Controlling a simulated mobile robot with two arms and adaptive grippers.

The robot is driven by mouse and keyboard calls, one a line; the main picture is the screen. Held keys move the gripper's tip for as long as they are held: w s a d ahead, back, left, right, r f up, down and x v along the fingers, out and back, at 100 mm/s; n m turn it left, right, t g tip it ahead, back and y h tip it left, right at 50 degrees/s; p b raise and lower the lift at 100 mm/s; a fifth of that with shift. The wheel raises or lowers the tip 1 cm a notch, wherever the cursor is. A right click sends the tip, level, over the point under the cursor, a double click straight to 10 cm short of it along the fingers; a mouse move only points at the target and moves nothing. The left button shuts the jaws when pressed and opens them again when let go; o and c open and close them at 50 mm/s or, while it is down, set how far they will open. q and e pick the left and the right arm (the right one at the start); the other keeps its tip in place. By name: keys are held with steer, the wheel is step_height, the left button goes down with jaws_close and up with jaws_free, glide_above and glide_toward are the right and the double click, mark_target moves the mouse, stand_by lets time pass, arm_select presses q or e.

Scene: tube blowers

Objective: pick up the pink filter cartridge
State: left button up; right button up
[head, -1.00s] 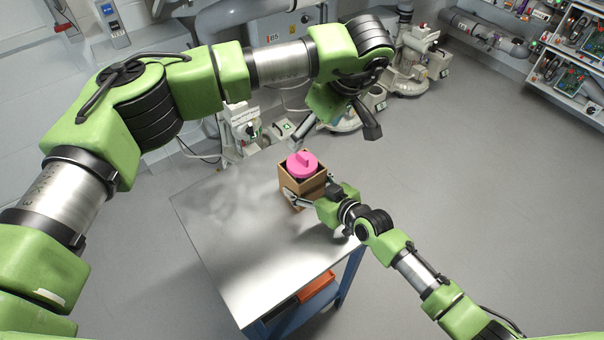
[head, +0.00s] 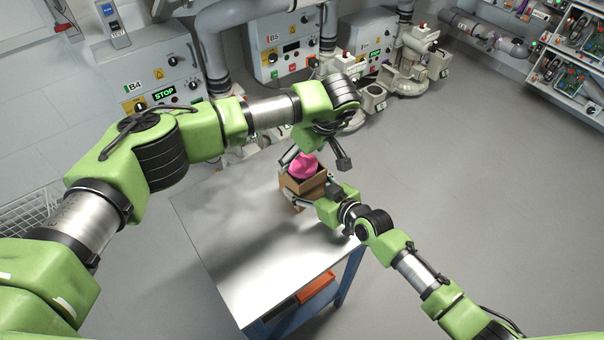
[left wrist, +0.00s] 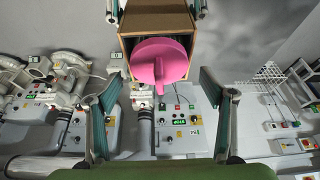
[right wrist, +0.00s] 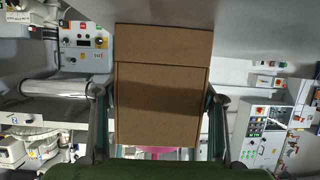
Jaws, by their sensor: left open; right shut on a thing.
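The pink filter cartridge (head: 301,166) sits in an open cardboard box (head: 315,183) at the table's far right corner. The left wrist view shows its round pink top (left wrist: 160,64) with a raised handle at the box's opening; its lower part is hidden in the box. My left gripper (head: 315,160) is open just above the cartridge, its fingers apart on either side and not visibly touching it. My right gripper (right wrist: 157,95) is shut on the cardboard box, one finger on each side wall (right wrist: 157,105). A sliver of pink (right wrist: 160,150) shows past the box in the right wrist view.
The metal table (head: 235,230) is otherwise bare, with an orange bin (head: 316,287) beneath its top. Wall machines with control panels, including a box marked B5 (head: 283,45), stand behind it. The floor (head: 470,170) to the right is open.

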arm_select(q)
steer(key=shift+f, duration=0.1)
steer(key=shift+c, duration=0.4)
steer(key=c, duration=1.6)
arm_select(e)
steer(key=shift+f, duration=0.1)
arm_select(q)
step_height(320, 180, up, 18)
steer(key=shift+w, duration=0.1)
arm_select(e)
steer(key=o, duration=1.4)
steer(key=shift+c, duration=0.2)
